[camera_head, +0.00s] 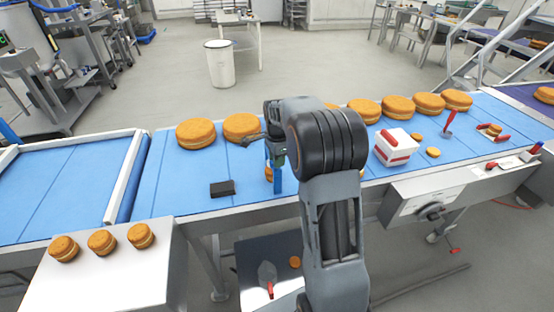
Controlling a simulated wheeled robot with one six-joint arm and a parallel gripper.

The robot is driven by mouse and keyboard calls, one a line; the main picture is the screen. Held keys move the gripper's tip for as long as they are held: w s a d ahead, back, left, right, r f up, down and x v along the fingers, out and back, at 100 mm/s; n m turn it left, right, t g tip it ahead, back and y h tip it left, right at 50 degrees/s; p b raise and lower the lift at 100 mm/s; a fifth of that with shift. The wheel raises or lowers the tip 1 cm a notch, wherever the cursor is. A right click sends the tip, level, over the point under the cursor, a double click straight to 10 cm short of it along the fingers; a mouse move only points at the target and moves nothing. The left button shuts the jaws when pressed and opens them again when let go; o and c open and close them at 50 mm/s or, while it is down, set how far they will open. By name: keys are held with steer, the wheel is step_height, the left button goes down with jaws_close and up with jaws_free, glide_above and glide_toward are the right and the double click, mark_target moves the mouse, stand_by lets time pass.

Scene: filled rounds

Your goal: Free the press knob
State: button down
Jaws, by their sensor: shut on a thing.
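My gripper (273,172) hangs over the blue belt left of centre, pointing down, partly hidden by my own arm. It is shut on what looks like an orange filled round (268,173), of which only a small part shows at the jaws. A dark knob (431,212) sits on the grey front panel (405,207) at the right, below the belt edge. I cannot tell whether this is the press knob or whether anything blocks it. A white block with a red band (395,147) stands on the belt above that panel.
Several filled rounds (196,133) line the belt's far side. A black block (222,188) lies left of my gripper. Three rounds (102,242) sit on a steel table at front left. A red upright piece (449,121) and small orange discs (433,152) are at right.

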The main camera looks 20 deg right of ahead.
steer(key=n, duration=0.4)
steer(key=shift+n, duration=0.3)
steer(key=n, duration=0.3)
steer(key=shift+n+b, duration=0.3)
steer(key=shift+b, duration=0.1)
steer(key=n, duration=0.4)
steer(key=shift+n, duration=2.2)
steer(key=c, duration=1.3)
jaws_free()
steer(key=shift+r, duration=0.1)
step_height(320, 180, up, 14)
steer(key=shift+f+b, duration=0.15)
steer(key=shift+b, duration=0.45)
